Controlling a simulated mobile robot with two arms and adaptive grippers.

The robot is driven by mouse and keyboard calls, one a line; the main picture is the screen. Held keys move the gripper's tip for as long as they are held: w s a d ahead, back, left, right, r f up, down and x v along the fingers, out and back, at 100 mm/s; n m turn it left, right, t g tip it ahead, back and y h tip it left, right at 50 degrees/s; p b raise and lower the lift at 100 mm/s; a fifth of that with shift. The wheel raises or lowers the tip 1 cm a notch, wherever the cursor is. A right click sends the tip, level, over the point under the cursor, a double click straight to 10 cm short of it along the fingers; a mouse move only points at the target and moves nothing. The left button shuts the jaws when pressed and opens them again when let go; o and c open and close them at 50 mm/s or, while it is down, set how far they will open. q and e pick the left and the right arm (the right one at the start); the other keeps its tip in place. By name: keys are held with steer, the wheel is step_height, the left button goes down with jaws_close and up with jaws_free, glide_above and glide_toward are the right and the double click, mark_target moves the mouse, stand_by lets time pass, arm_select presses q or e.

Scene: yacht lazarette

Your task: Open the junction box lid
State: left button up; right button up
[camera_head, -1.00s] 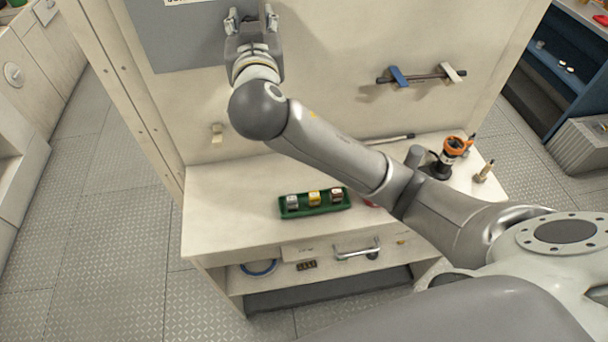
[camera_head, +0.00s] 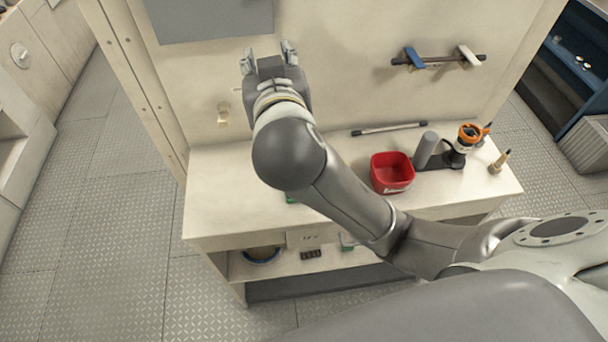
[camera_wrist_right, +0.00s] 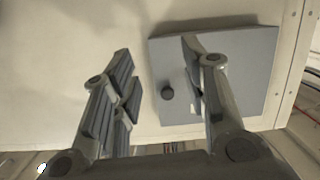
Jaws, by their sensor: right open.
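The junction box lid shows as a flat grey panel (camera_head: 208,18) on the upright cream wall at the top of the head view, cut off by the frame edge. In the right wrist view the grey lid (camera_wrist_right: 245,75) is whole, lies flat and looks closed, with a round dark knob (camera_wrist_right: 168,92) near its left edge. My right gripper (camera_head: 268,54) is open and empty, below the panel in the head view. In the wrist view its open fingers (camera_wrist_right: 158,62) reach toward the lid; the right finger covers part of it. The knob appears between the fingers, apparently untouched. My left gripper is not in view.
Below is a bench (camera_head: 225,200) with a red bin (camera_head: 391,173), a rod (camera_head: 389,129) and an orange-topped tool (camera_head: 470,135). A small hook (camera_head: 223,115) and a rack (camera_head: 438,60) with blue and white pieces are on the wall. My arm covers the bench middle.

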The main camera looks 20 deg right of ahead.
steer(key=s+d+f+n+g+y, duration=0.1)
steer(key=s+f+g, duration=0.2)
steer(key=f, duration=0.8)
steer(key=s+d+f+n+g+y, duration=0.1)
steer(key=s+f+g, duration=0.2)
steer(key=f, duration=0.9)
steer(key=shift+s+d+n+g, duration=0.3)
steer(key=shift+s+d, duration=0.05)
steer(key=shift+s, duration=0.05)
